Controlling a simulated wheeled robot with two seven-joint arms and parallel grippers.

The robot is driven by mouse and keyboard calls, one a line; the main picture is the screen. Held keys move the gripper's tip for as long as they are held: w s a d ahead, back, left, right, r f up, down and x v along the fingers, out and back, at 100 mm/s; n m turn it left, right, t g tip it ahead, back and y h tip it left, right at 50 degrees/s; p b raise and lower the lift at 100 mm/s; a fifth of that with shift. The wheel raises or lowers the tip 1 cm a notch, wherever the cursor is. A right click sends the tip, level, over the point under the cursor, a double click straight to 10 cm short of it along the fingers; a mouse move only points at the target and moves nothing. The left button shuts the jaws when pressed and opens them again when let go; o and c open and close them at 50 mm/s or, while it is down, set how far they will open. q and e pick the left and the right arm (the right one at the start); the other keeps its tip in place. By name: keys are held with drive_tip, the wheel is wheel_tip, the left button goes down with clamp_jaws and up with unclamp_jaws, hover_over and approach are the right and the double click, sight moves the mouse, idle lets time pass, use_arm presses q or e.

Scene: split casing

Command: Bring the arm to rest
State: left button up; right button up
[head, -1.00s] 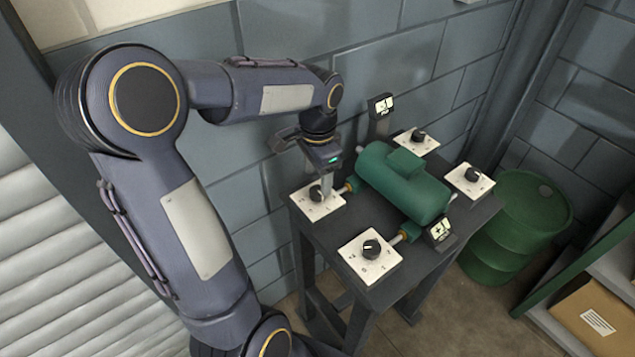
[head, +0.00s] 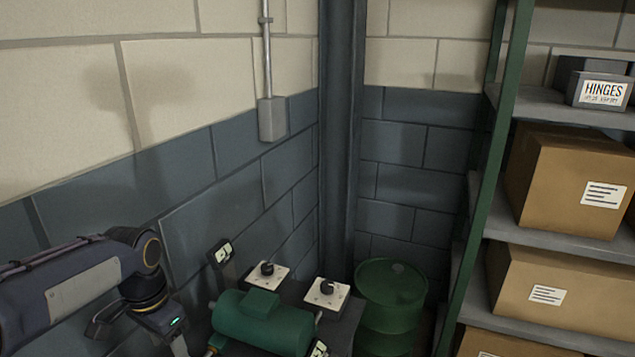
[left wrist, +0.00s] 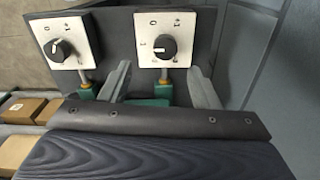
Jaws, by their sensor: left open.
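My left arm comes in from the left in the head view. Its gripper fingers are cut off there by the bottom edge. In the left wrist view my left gripper (left wrist: 160,88) is open, with its two grey fingers apart. A white dial plate with a black knob (left wrist: 165,47) lies beyond the fingers, and nothing is seen held between them. The green casing (head: 262,322) sits on the dark stand (head: 343,328) to the right of my gripper in the head view. My right gripper is in neither view.
A second dial plate (left wrist: 65,48) is at the left in the wrist view. A green drum (head: 391,300) and a shelf of boxes (head: 570,185) stand right.

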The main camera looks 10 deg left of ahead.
use_arm(q)
drive_tip(key=s+d+n+t+h, duration=0.3)
drive_tip(key=s+d+n+t, duration=0.2)
drive_tip(key=s+d, duration=0.6)
drive_tip(key=s+n, duration=0.1)
drive_tip(key=s, duration=0.3)
drive_tip(key=shift+d+f+h, duration=0.15)
drive_tip(key=shift+f+h, duration=0.15)
drive_tip(key=shift+f, duration=0.1)
drive_tip(key=shift+s, duration=0.1)
